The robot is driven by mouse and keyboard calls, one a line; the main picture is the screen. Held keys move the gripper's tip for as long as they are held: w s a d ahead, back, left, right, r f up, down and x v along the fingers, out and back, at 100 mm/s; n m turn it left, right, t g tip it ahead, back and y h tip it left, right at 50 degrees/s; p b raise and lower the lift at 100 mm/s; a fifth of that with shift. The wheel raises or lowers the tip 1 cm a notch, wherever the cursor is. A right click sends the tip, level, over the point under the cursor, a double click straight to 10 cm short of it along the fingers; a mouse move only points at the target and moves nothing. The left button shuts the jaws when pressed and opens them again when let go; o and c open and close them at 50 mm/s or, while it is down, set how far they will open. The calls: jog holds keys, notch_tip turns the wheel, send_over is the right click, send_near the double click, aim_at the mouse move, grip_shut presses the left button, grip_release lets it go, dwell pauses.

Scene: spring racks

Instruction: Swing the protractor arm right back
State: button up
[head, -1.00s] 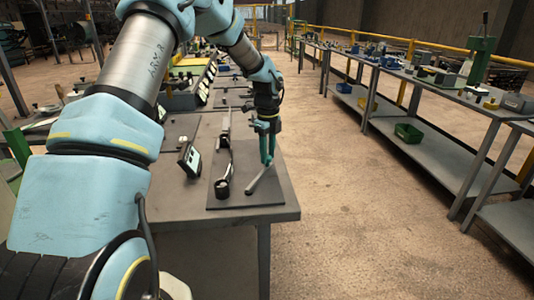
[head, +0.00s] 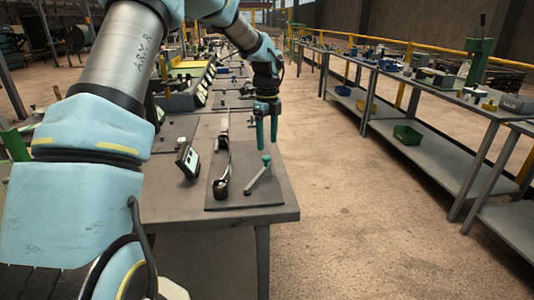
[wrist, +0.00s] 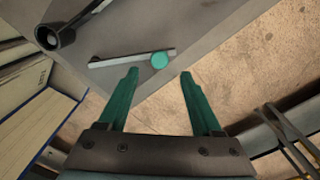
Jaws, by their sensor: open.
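The protractor arm appears to be the slim grey bar (head: 257,180) with a green knob (head: 266,159) at its far end, on a dark plate (head: 215,203) at the bench's near end. In the wrist view the bar (wrist: 118,59) lies just beyond my fingers, with the knob (wrist: 160,61) ahead of the gap between them. My gripper (head: 267,145) is open and empty, pointing down above the knob. In the wrist view its two green fingers (wrist: 159,73) are apart with nothing between them. No scale marks can be read.
A black fixture with a round end (head: 221,188) stands left of the bar; its ring (wrist: 52,38) shows in the wrist view. A tilted display (head: 188,160) is further left. The bench edge (head: 283,214) is close on the right, with open floor (head: 350,210) beyond.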

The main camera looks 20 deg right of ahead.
notch_tip(320, 180, up, 5)
jog(key=shift+r+b, duration=0.2)
jog(key=shift+b, duration=0.15)
jog(key=s+a+f+n, duration=0.1)
jog(key=s+a+n, duration=0.5)
jog(key=a+n, duration=0.3)
jog(key=s+a+f+n+t, duration=0.1)
jog(key=s+a+f+n, duration=0.1)
jog(key=s+a+n, duration=0.4)
jog(key=s+a+f+n, duration=0.2)
jog(key=s+a+n, duration=0.5)
jog(key=a+n, duration=0.6)
jog(key=shift+a+t, duration=0.3)
jog(key=shift+a, duration=0.75)
